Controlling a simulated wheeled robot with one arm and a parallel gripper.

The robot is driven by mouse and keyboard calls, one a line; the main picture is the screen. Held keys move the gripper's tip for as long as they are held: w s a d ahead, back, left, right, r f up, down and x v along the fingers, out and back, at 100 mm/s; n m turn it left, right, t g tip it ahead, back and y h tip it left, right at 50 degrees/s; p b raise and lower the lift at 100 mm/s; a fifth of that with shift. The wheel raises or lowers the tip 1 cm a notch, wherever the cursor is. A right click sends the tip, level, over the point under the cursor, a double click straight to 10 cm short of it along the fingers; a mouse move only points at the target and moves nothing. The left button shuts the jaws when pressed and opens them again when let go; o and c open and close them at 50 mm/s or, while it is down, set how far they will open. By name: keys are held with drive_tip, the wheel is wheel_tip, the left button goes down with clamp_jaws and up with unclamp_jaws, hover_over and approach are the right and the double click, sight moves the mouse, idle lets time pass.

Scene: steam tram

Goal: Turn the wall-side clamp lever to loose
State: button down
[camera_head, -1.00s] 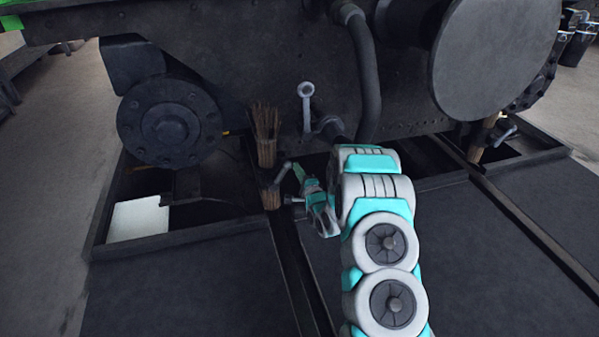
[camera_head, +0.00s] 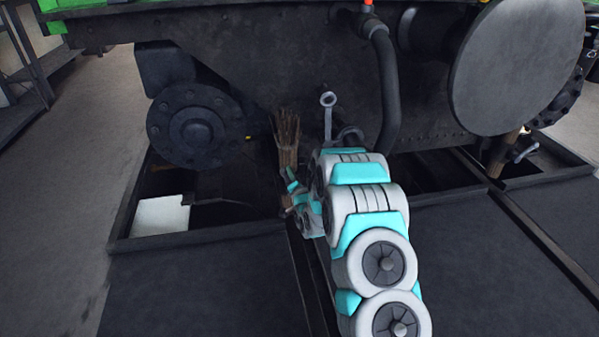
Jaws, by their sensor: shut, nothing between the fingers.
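A bundle of brown bristles (camera_head: 287,138) stands upright at the rail below the tram's front. In the earlier view a small grey clamp lever showed low beside it; now my gripper and arm cover that spot and I cannot make the lever out. My gripper (camera_head: 289,182) is shut and empty, at the foot of the bristles. I cannot tell whether it touches the lever. A second grey clamp lever (camera_head: 525,151) sits by another bristle bundle (camera_head: 503,153) at the right. The picture does not settle which one is wall-side.
A grey rod with a ring end (camera_head: 328,108) and a thick dark hose (camera_head: 387,85) stand just behind my arm. A round buffer plate (camera_head: 517,68) juts out at upper right. A white sheet (camera_head: 160,216) lies in the open pit at left. Dark floor panels lie in front.

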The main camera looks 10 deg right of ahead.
drive_tip(key=shift+a+f+n, duration=0.1)
drive_tip(key=shift+a+n, duration=0.4)
drive_tip(key=shift+a, duration=0.2)
drive_tip(key=shift+a+f, duration=0.15)
drive_tip(key=shift+a, duration=0.35)
